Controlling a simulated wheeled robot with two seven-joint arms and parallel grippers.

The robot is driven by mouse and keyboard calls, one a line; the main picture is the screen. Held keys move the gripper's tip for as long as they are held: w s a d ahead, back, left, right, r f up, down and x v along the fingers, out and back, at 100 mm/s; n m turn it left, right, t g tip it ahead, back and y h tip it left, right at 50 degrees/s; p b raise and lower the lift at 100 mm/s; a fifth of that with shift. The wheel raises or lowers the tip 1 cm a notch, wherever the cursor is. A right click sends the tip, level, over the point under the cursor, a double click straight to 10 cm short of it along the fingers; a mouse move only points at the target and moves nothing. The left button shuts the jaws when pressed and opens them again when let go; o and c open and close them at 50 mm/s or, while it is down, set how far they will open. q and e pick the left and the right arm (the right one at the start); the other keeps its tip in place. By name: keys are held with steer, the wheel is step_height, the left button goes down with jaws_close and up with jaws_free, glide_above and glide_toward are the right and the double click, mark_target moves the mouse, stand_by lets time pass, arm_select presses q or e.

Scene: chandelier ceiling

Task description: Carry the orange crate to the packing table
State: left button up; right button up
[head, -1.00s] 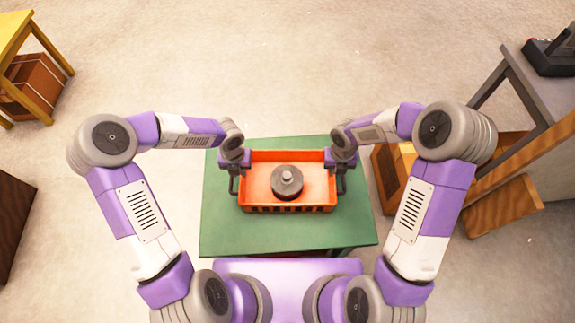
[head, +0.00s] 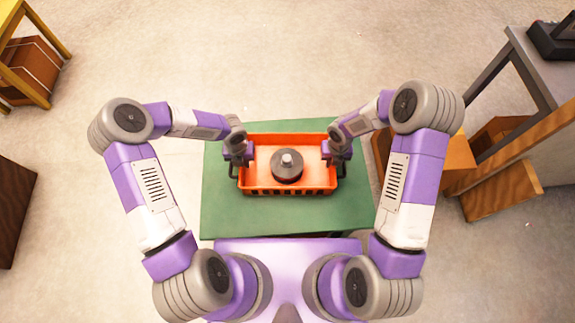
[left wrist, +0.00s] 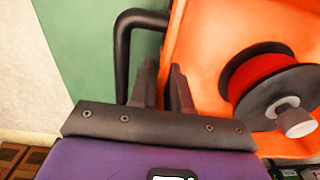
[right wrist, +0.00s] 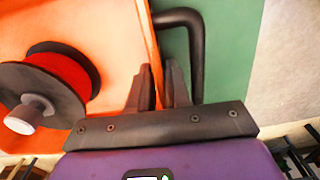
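The orange crate (head: 290,191) is a shallow open box above the green table top (head: 285,219). I cannot tell whether it touches the table. A dark spool with red winding (head: 286,168) lies in it. My left gripper (head: 240,157) is at the crate's left side, its fingers (left wrist: 162,88) close together on either side of the crate wall, beside the black handle (left wrist: 122,55). My right gripper (head: 337,155) mirrors this at the right side, its fingers (right wrist: 160,85) across the wall beside the other handle (right wrist: 195,50). The fingertip contacts are partly hidden.
A grey table (head: 540,75) with a dark device (head: 552,40) stands at the right, with wooden boxes (head: 455,155) near it. A yellow table (head: 30,55) with a brown box below is at the upper left. A dark brown block (head: 15,205) is at the left edge. The floor beyond is clear.

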arm_select(q)
steer(key=shift+f, duration=0.4)
arm_select(e)
steer(key=shift+f, duration=0.3)
arm_select(q)
steer(key=shift+c, duration=0.5)
arm_select(e)
steer(key=shift+c, duration=0.5)
arm_select(q)
jaws_close()
arm_select(e)
jaws_close()
arm_select(q)
steer(key=shift+r, duration=0.15)
arm_select(e)
steer(key=shift+r, duration=0.1)
